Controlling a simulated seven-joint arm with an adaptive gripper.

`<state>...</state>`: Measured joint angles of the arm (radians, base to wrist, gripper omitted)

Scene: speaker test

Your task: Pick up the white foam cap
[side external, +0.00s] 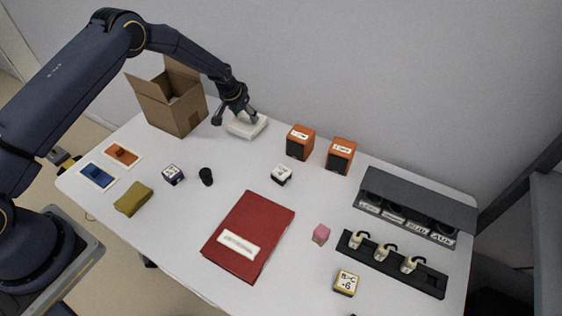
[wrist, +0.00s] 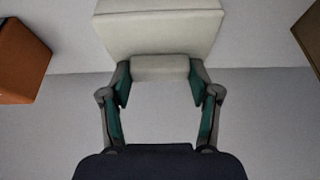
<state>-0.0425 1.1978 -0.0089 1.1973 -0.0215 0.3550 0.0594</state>
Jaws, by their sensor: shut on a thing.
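The white foam cap (side external: 247,127) is a pale block near the back of the table, right of the cardboard box. It also shows in the wrist view (wrist: 158,32), with a narrower raised block on its near side. My gripper (side external: 237,117) is over the cap from above. In the wrist view my gripper's fingertips (wrist: 160,80) are on either side of that raised block, shut on it. I cannot tell whether the cap touches the table.
An open cardboard box (side external: 172,104) stands close on the left. Two orange speakers (side external: 300,142) (side external: 341,155) stand to the right.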

